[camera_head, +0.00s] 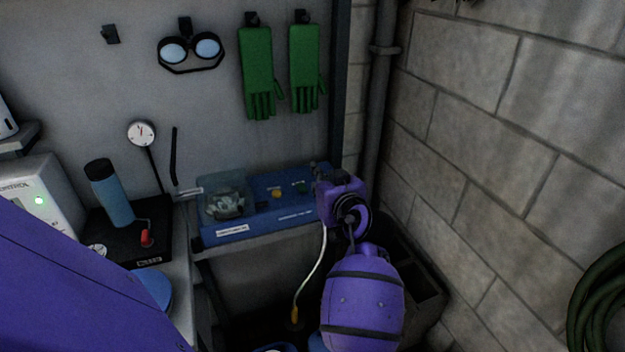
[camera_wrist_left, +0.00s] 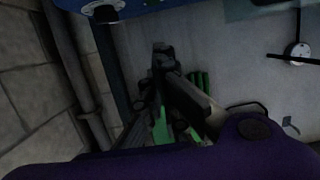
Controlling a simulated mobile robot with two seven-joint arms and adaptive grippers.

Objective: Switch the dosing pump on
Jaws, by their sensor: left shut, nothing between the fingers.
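The dosing pump is a blue box (camera_head: 262,208) on a shelf against the grey back panel. In the left wrist view the dark fingers (camera_wrist_left: 163,52) are shut and empty. A blue body with a dark round part (camera_wrist_left: 104,12) shows at that view's top edge, apart from the fingers. My right gripper is not in view.
A grey pipe (camera_head: 380,110) and block wall (camera_head: 465,150) stand close on the right. A blue bottle (camera_head: 112,197), gauge (camera_head: 142,133) and white control box (camera_head: 38,190) are at left. Green gloves (camera_head: 258,70) and goggles (camera_head: 190,52) hang above. A hose (camera_head: 600,300) is at far right.

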